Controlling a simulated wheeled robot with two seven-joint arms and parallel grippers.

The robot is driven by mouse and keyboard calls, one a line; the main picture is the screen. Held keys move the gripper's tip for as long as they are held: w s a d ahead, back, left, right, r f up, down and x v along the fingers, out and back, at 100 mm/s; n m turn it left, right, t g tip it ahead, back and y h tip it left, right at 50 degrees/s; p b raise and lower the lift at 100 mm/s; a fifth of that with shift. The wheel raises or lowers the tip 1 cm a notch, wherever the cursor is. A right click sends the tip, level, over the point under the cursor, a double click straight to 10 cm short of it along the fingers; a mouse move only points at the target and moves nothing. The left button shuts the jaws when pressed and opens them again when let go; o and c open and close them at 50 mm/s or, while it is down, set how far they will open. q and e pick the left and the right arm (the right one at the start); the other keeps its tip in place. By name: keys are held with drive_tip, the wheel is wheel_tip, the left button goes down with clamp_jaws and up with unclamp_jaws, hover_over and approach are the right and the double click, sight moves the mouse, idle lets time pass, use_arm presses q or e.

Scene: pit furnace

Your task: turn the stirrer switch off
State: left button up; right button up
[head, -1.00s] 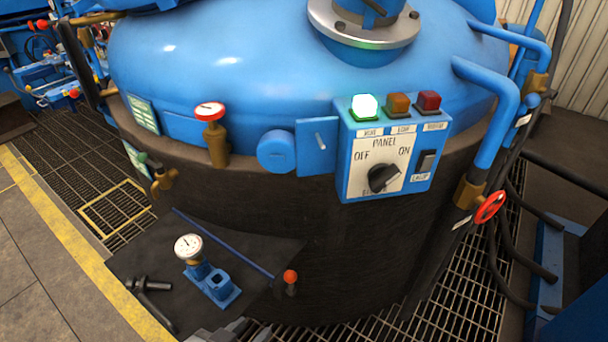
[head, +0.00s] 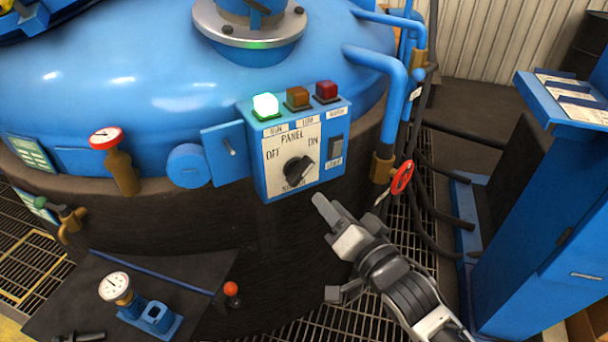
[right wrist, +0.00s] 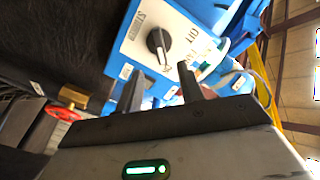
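The stirrer switch is a black rotary knob (head: 298,171) on the white face of a blue control box (head: 327,183) mounted on the tank. Its pale pointer mark is turned to the upper right, toward the printed ON. A lit green lamp (head: 265,106) stands on the box. My right gripper (head: 328,250) is below and right of the box, open and empty, apart from the knob. In the right wrist view, the knob (right wrist: 158,45) shows beyond the gap between the two spread fingers (right wrist: 160,88). My left gripper is not in view.
A blue cabinet (head: 540,220) stands at the right.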

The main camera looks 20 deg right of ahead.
sight(303, 176)
drive_tip(key=x, duration=1)
drive_tip(key=shift+w, duration=0.15)
clamp_jaws()
